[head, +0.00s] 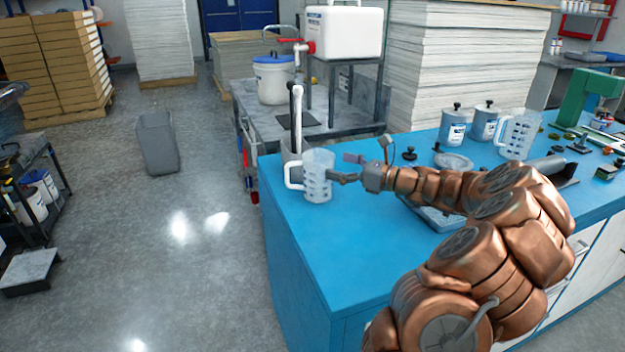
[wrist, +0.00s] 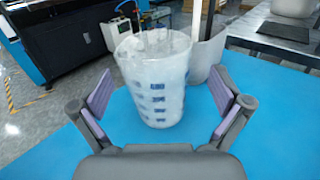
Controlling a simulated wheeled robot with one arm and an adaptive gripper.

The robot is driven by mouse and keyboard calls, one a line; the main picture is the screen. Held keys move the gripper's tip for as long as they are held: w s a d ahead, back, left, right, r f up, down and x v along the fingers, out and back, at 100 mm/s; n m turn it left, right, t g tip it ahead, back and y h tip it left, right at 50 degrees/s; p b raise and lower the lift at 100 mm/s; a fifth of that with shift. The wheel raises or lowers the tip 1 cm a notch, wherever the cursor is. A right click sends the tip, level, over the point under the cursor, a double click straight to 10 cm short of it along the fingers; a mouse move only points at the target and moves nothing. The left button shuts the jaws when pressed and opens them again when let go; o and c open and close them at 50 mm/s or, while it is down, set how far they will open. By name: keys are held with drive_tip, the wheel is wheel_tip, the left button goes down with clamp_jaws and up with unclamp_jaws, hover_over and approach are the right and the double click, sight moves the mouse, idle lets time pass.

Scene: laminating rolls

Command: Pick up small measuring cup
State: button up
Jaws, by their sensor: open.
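The small measuring cup (head: 317,178) is a translucent cup with blue markings and a handle on its left side in the head view. It stands upright on the blue counter near its left end. In the wrist view the cup (wrist: 153,80) is straight ahead, between and just beyond the fingertips. My gripper (wrist: 160,112) is open, with its two purple-padded fingers apart on either side of the cup's lower part. No contact with the cup shows. In the head view my gripper (head: 345,178) is at the cup's right side.
A grey upright container (wrist: 208,45) stands close behind the cup, to the right in the wrist view. A larger measuring jug (head: 518,134) and grey canisters (head: 456,125) stand farther right on the blue counter (head: 310,255). The counter's front left is clear.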

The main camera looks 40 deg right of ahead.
sight(316, 161)
drive_tip(key=x, duration=0.6)
drive_tip(key=shift+a, duration=0.25)
drive_tip(key=shift+f, duration=0.1)
drive_tip(key=c, duration=1.3)
